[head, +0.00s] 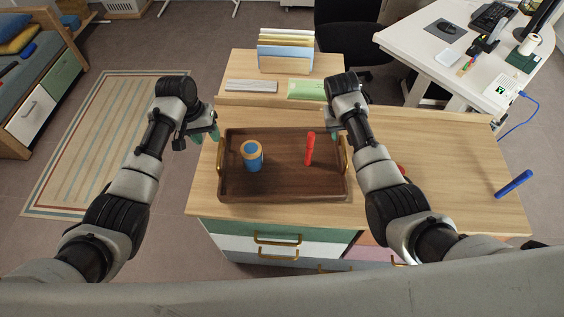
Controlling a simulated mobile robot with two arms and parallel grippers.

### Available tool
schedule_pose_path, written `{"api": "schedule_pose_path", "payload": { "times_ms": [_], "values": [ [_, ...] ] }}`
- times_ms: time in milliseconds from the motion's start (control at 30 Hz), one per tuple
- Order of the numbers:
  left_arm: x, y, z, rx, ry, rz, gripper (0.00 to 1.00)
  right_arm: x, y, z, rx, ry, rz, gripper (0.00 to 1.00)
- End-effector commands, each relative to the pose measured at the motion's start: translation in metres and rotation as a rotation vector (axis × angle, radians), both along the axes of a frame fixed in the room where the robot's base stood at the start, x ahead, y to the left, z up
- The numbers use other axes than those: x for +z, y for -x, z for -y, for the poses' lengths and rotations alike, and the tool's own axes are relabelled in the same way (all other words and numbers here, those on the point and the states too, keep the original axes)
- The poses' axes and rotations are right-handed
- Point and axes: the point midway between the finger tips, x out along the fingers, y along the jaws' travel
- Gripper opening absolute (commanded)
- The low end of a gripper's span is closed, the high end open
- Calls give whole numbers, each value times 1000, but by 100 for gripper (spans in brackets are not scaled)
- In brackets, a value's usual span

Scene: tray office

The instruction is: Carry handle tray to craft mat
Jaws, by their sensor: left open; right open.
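The handle tray (285,194) is dark brown wood and lies flat on the wooden cabinet top. My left gripper (205,134) is open beside the tray's far left corner, apart from the left handle (221,152). My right gripper (335,134) is open near the far right corner, close to the right handle (345,155); its arm hides part of that side. I cannot clearly identify the craft mat.
Behind the tray are a grey bar (251,86), a light green flat item (305,89) and a file rack (286,55). A blue marker (514,184) is at the right. The white desk (430,55) stands back right. The cabinet top between is mostly clear.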

Motion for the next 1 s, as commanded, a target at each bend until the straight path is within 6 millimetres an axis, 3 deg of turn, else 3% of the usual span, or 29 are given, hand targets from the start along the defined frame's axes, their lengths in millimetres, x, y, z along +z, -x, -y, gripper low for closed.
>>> {"api": "schedule_pose_path", "payload": {
  "times_ms": [300,500,1000],
  "values": [
    [-58,1,12,0,1,-4,43,-58,2,12,-1,1,-5,43],
    [-82,1,17,0,0,-2,43,-82,1,17,-2,1,-3,43],
    [-94,1,19,0,0,0,43,-94,1,19,-1,0,0,43]
  ]
}}
